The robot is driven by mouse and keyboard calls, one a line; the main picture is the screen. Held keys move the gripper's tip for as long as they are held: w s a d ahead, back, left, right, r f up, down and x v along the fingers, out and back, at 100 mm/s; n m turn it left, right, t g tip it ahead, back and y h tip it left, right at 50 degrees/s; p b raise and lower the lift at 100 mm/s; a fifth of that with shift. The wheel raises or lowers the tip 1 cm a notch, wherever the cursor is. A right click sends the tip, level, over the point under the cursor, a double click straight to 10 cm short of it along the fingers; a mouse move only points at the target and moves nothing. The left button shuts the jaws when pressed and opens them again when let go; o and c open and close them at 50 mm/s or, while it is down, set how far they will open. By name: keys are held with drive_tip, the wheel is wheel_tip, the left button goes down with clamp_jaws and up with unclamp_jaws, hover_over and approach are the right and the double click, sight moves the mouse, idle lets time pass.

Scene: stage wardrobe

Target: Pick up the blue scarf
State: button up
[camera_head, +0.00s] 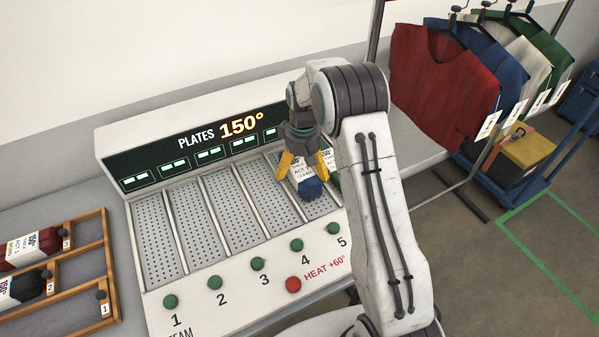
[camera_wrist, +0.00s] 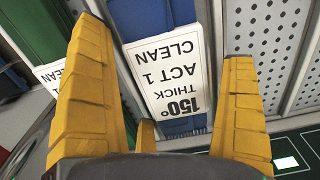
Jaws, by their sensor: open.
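The blue scarf (camera_head: 311,188) is a folded dark blue bundle with a white label, lying on the perforated plate area at the right end of the press. It also shows in the wrist view (camera_wrist: 150,18), its label reading 150°, THICK, ACT 1, CLEAN. My gripper (camera_head: 303,170) is over the scarf, its yellow fingers spread. In the wrist view my gripper (camera_wrist: 162,48) has the scarf and label between its fingers, with a gap visible at the right finger. Part of the scarf is hidden by the fingers in the head view.
The press (camera_head: 112,160) has several perforated plates, green knobs and a red button (camera_head: 293,284). A wooden rack (camera_head: 107,262) at left holds dark red and black labelled bundles. A clothes rail with shirts (camera_head: 440,75) stands at right. A green item (camera_wrist: 35,30) is beside the scarf.

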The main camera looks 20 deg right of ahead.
drive_tip(key=c, duration=1.3)
drive_tip(key=shift+o, duration=0.2)
drive_tip(key=shift+r, duration=0.1)
